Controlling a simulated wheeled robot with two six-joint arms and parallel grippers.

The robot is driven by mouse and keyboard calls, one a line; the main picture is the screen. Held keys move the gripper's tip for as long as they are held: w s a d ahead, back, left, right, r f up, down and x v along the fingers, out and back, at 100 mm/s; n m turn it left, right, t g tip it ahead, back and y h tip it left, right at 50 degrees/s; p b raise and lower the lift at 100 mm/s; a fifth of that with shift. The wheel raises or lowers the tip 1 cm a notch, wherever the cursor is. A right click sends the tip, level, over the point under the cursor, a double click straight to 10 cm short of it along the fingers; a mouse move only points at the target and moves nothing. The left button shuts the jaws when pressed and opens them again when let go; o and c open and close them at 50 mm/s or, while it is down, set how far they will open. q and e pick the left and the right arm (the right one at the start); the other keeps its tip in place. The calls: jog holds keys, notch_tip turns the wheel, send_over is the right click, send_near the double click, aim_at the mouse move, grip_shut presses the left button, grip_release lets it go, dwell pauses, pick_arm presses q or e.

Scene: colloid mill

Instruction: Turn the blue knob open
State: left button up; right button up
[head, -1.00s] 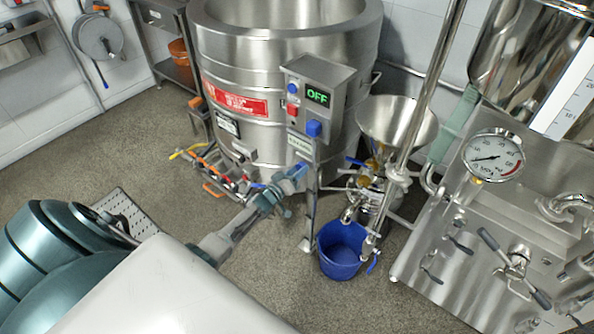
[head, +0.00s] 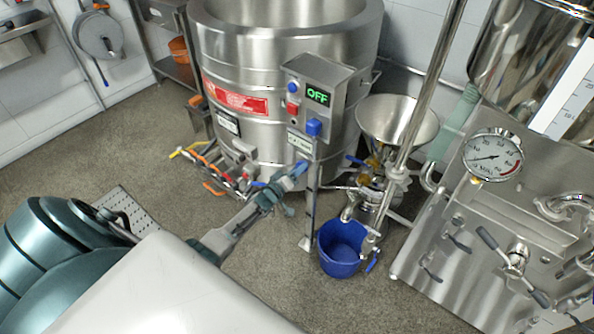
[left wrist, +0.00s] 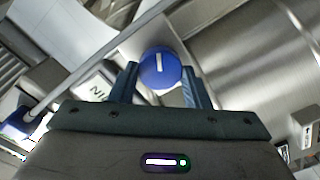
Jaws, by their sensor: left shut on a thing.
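A round blue knob (left wrist: 160,69) with a white line sits between the two fingers of my left gripper (left wrist: 160,88) in the left wrist view. The line stands nearly upright in that view. The gripper is shut on this knob, one finger on each side. In the head view my left gripper (head: 299,168) reaches to the front of the steel kettle, below the control box. My right gripper is not in view.
The control box (head: 318,76) has a green OFF display, a red button and blue controls. A thin post (head: 312,205) stands close to my left gripper. A blue bucket (head: 341,245) stands under the mill with its steel funnel (head: 395,120). Colored valve handles (head: 210,170) lie to the left.

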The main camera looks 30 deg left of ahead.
pick_arm(q)
jog(key=o, duration=1)
jog(key=s, duration=1)
jog(key=shift+s+a, duration=0.35)
jog(key=shift+s, duration=0.05)
jog(key=shift+f, duration=0.1)
